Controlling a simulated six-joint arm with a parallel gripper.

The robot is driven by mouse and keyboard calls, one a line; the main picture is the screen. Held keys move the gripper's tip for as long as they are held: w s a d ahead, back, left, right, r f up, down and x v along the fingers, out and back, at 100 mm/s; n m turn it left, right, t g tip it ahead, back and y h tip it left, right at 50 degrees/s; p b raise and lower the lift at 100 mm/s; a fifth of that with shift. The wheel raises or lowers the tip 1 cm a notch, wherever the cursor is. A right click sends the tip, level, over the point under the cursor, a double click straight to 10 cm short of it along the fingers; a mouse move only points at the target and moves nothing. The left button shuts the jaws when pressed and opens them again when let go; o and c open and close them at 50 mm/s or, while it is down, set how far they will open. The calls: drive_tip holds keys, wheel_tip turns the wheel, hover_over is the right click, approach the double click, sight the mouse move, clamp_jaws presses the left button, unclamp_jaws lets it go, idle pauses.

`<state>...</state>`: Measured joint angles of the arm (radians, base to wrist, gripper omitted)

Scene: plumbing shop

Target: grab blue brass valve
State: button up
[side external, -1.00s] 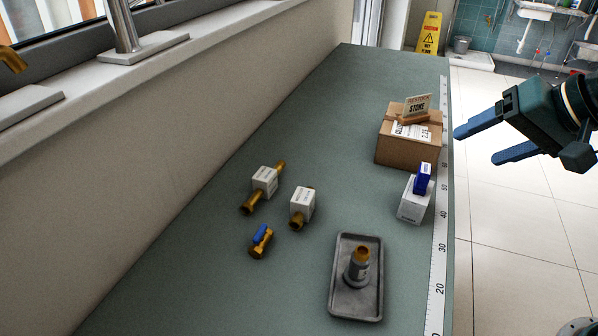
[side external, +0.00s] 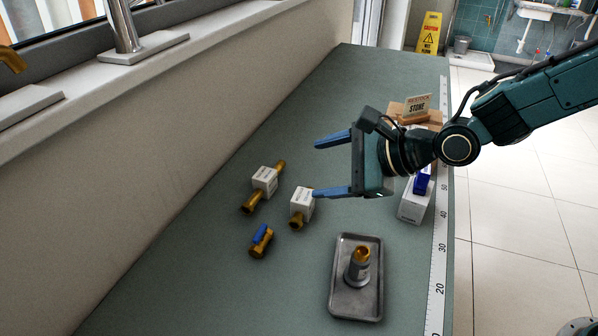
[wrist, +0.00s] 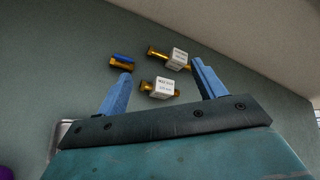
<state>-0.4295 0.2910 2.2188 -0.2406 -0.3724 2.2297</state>
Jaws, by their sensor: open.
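The blue brass valve (side external: 261,241) is a small brass fitting with a blue handle, lying on the green bench left of the tray. It also shows in the wrist view (wrist: 122,63), beyond the tip of my left finger. My gripper (side external: 316,169) is open and empty, with two blue fingers pointing left above the bench. It is up and to the right of the valve and apart from it. In the wrist view my gripper (wrist: 163,72) has a white-labelled brass fitting (wrist: 157,88) showing between its fingers.
A second white-labelled brass fitting (side external: 264,181) lies near the wall. A grey tray (side external: 340,300) holds an upright grey and brass piece (side external: 358,268). A cardboard box (side external: 436,118) and a white box (side external: 412,209) with a blue box on top stand at the right edge, partly behind my arm.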

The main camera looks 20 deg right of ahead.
drive_tip(key=a+f+m+y, duration=0.2)
drive_tip(key=a+f+m, duration=0.4)
drive_tip(key=a, duration=0.2)
drive_tip(key=shift+w+m+t, duration=0.3)
drive_tip(key=shift+w+m, duration=0.1)
drive_tip(key=shift+f, duration=0.1)
approach(263, 234)
drive_tip(key=x, duration=0.5)
drive_tip(key=shift+w+a, duration=0.3)
drive_tip(key=shift+a, duration=0.05)
drive_tip(key=shift+w+a+f, duration=0.2)
drive_tip(key=shift+w, duration=0.05)
drive_tip(key=shift+x, duration=2.9)
